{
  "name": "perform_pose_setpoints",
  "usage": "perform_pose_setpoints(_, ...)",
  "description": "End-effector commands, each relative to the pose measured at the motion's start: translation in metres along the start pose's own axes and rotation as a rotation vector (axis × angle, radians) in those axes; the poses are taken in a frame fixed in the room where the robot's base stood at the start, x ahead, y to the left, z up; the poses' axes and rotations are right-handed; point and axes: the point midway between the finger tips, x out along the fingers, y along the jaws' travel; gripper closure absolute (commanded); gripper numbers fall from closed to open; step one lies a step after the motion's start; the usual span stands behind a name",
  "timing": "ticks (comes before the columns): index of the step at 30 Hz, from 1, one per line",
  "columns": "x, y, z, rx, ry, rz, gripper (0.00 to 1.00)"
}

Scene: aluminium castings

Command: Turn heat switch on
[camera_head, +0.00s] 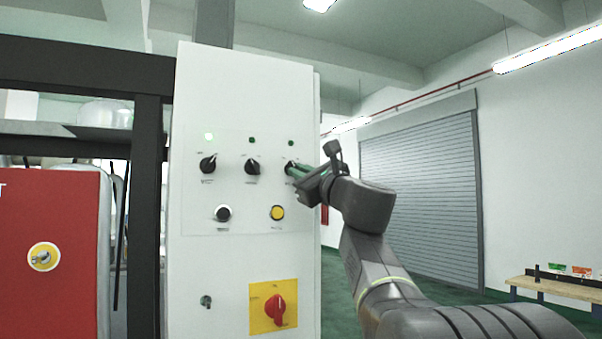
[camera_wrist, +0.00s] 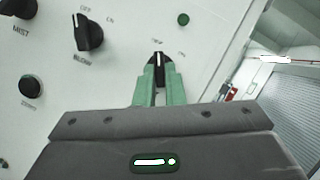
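A white control panel (camera_head: 250,100) carries three black rotary knobs in a row, each under a small round lamp. The right knob, which I take as the heat switch (camera_wrist: 158,60), has its white line near upright in the wrist view; its name label is hidden. My gripper (camera_head: 297,171) is at this knob. In the wrist view its green fingertips (camera_wrist: 160,72) stand close on either side of the handle and appear closed on it. The lamp above this knob (camera_wrist: 183,19) is dark green, unlit.
The left knob (camera_head: 208,164) has a lit lamp; the middle knob (camera_head: 252,167) has an unlit one. Below are a black button (camera_head: 223,213), a yellow button (camera_head: 277,212) and a red main switch (camera_head: 275,308). Free room lies right of the panel.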

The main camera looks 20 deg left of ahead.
Motion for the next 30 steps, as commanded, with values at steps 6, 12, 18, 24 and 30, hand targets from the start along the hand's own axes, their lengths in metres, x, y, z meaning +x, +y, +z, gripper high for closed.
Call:
perform_pose_setpoints(6, 0.0000, -0.0001, 0.0007, 0.006, -0.001, -0.003, 1.00)
perform_pose_setpoints(12, -0.0002, 0.0017, 0.0001, 0.058, -0.002, -0.024, 1.00)
perform_pose_setpoints(18, -0.0006, 0.0040, 0.0001, 0.177, -0.004, -0.074, 1.00)
perform_pose_setpoints(24, -0.0004, 0.0054, 0.0020, 0.345, -0.005, -0.143, 1.00)
perform_pose_setpoints(30, 0.0007, 0.0068, 0.0037, 0.523, -0.005, -0.215, 1.00)
